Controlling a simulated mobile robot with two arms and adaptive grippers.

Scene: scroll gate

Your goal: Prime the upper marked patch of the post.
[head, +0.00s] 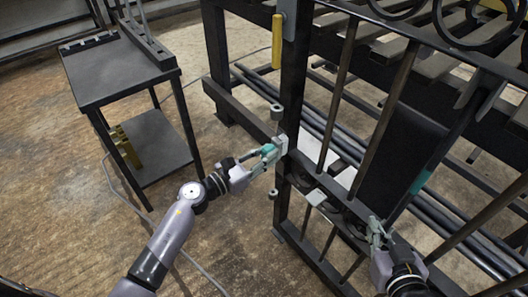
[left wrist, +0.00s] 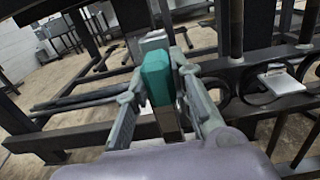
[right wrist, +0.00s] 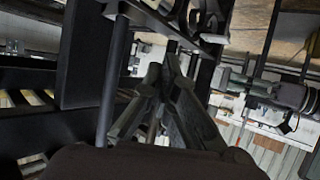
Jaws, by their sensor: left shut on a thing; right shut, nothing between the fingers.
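A dark upright post (head: 293,85) stands at the gate's left side. My left gripper (head: 266,155) is shut on a teal tool (left wrist: 156,78), and the fingers stand on both sides of it in the left wrist view. The tool points at the post, and a pale grey patch (head: 282,143) shows at its tip. I cannot tell whether that patch is on the post or part of the tool, or whether they touch. My right gripper (head: 376,232) is shut and empty, low beside the gate's bars; its fingers also show in the right wrist view (right wrist: 165,80).
A dark two-shelf cart (head: 120,75) stands at the left, with yellowish pieces (head: 125,145) on its lower shelf. A yellow cylinder (head: 277,42) hangs on the post's upper part. A small pale plate (head: 316,197) sits on the gate's scrollwork.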

